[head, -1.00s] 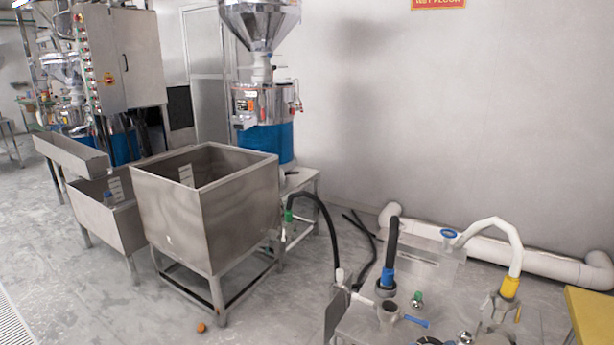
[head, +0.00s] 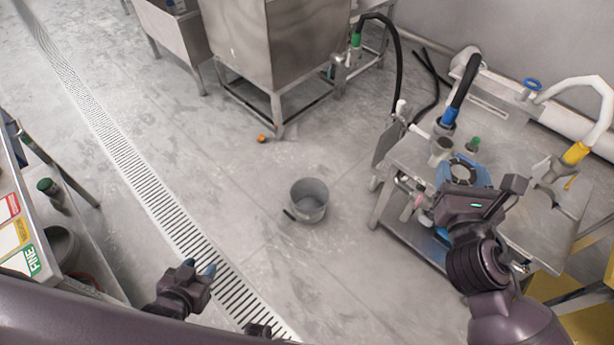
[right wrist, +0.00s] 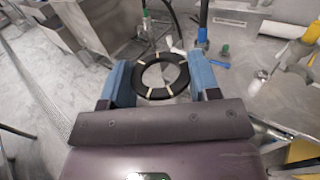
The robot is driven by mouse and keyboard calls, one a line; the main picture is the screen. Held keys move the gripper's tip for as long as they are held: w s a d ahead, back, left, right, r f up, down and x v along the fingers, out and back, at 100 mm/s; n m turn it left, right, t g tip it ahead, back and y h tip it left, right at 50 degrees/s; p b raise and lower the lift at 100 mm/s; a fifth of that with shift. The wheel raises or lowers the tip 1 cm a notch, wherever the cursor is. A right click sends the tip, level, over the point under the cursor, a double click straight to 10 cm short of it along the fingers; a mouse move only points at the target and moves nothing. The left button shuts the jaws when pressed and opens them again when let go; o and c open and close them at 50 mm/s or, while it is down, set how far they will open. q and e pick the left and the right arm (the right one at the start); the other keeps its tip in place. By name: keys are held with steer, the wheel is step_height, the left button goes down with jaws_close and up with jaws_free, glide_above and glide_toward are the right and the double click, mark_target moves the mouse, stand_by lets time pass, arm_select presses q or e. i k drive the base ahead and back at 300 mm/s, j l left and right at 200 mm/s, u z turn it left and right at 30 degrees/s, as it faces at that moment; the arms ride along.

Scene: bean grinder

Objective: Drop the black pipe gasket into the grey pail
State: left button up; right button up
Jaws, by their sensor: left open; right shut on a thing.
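The black pipe gasket (right wrist: 185,76) is a dark ring with pale marks, held between the blue fingers of my right gripper (right wrist: 158,84) in the right wrist view. In the head view my right gripper (head: 462,172) holds it over the steel work table at the right. The grey pail (head: 309,201) stands upright on the floor near the middle of the head view, left of the table, with its mouth facing up. A dark handle shows at its left side. My left gripper (head: 200,272) is open and empty at the lower left, over the floor drain.
The steel table (head: 404,152) carries hoses and pipe fittings. A steel bin on legs (head: 262,50) stands behind the pail. A small orange object (head: 262,138) lies on the floor. A slotted drain (head: 150,198) runs along the left. Floor around the pail is clear.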

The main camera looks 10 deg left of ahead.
mark_target(309, 210)
steer(key=i+u, duration=0.15)
steer(key=u, duration=0.85)
steer(key=i+l, duration=0.1)
steer(key=i, duration=0.3)
steer(key=i+l, duration=0.15)
steer(key=i, duration=0.25)
steer(key=i+l, duration=0.1)
steer(key=i, duration=0.3)
steer(key=u, duration=0.05)
